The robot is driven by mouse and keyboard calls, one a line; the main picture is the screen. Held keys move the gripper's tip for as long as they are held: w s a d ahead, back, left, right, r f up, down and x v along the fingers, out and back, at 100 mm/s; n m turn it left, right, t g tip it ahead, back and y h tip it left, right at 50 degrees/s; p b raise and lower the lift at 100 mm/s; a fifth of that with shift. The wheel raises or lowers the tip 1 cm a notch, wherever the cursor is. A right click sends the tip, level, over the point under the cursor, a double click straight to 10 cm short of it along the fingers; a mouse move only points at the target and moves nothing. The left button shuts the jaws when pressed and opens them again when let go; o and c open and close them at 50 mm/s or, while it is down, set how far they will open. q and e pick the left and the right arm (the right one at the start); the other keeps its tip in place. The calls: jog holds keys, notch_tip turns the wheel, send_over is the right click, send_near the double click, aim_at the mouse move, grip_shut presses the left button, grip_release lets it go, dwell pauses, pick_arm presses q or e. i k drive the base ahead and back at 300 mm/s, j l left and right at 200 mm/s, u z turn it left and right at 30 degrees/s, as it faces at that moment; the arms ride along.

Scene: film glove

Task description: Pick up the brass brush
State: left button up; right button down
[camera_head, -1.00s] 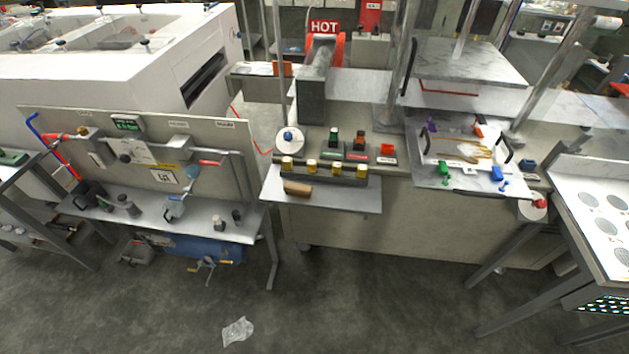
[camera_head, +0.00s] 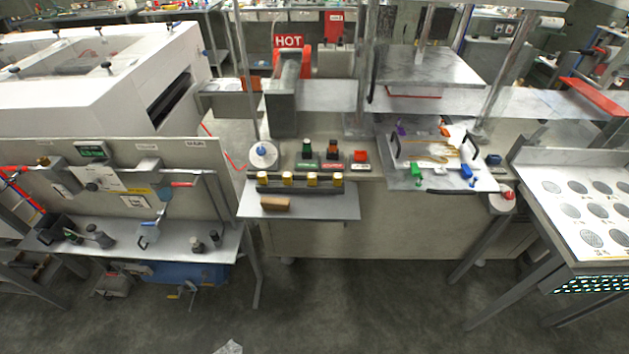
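A small tan-brown block (camera_head: 275,203), which looks like the wooden back of the brass brush, lies on the grey shelf (camera_head: 338,208) at the front of the machine. It lies just in front of a dark rail with several yellow-capped pieces (camera_head: 288,179). Its bristles are too small to make out.
Behind the rail are green, red and black controls (camera_head: 306,150). A press with a marble-like plate (camera_head: 430,66) stands at right, above a tray (camera_head: 405,178) with coloured clamps.

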aim_at(282, 203)
jog(key=i+l+u, duration=0.2)
jog(key=l, duration=0.2)
jog(key=i+l+u, duration=0.25)
jog(key=l, duration=0.15)
jog(key=l+u, duration=0.2)
jog(key=l, duration=0.25)
jog(key=i+l+u, duration=0.25)
jog(key=l, duration=0.2)
jog(key=l+u, duration=0.2)
jog(key=l, duration=0.3)
